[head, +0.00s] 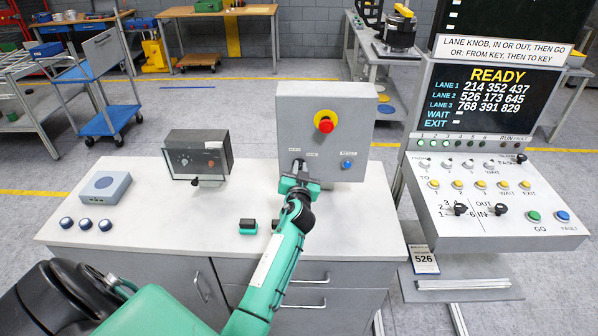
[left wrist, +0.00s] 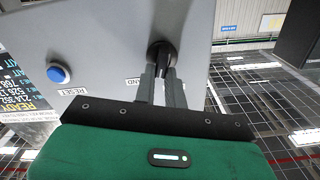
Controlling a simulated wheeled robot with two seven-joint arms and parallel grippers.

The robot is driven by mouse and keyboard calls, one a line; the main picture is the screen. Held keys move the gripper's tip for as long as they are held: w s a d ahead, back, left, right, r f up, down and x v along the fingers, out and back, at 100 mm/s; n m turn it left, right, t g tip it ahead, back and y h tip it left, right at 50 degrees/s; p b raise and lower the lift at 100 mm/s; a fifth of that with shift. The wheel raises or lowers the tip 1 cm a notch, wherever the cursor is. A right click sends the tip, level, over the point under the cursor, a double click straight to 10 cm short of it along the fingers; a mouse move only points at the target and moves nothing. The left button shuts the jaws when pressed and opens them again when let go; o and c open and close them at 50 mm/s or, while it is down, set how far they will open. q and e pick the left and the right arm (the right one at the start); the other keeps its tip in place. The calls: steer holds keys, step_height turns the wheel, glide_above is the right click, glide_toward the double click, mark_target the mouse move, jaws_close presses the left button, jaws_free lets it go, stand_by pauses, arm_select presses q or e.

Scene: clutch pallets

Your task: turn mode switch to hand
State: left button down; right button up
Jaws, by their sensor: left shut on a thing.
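The grey control box (head: 350,116) stands at the back of the bench, with a red mushroom button on a yellow ring (head: 325,122) and a blue button (head: 347,164) on its front. The black mode switch (left wrist: 160,54) sits low on the box front. My left gripper (head: 299,176) is at the switch, shut on its knob, with one finger on each side in the left wrist view (left wrist: 160,85). A label reading "AND", its start covered, shows beside the fingers.
A dark box with a small lever (head: 197,157) stands left of the control box. A blue-grey box (head: 105,186) and several round knobs lie at the bench's left. A console (head: 490,200) stands at right.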

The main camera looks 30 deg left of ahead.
arm_select(q)
steer(key=shift+w+d+f+m+b, duration=0.15)
steer(key=shift+m+b, duration=0.2)
steer(key=shift+m, duration=1.8)
steer(key=shift+w+d+f+m+b, duration=0.15)
steer(key=shift+m+b, duration=0.2)
steer(key=shift+m, duration=1.8)
steer(key=shift+s, duration=0.1)
steer(key=c, duration=1.5)
jaws_free()
steer(key=shift+o, duration=0.2)
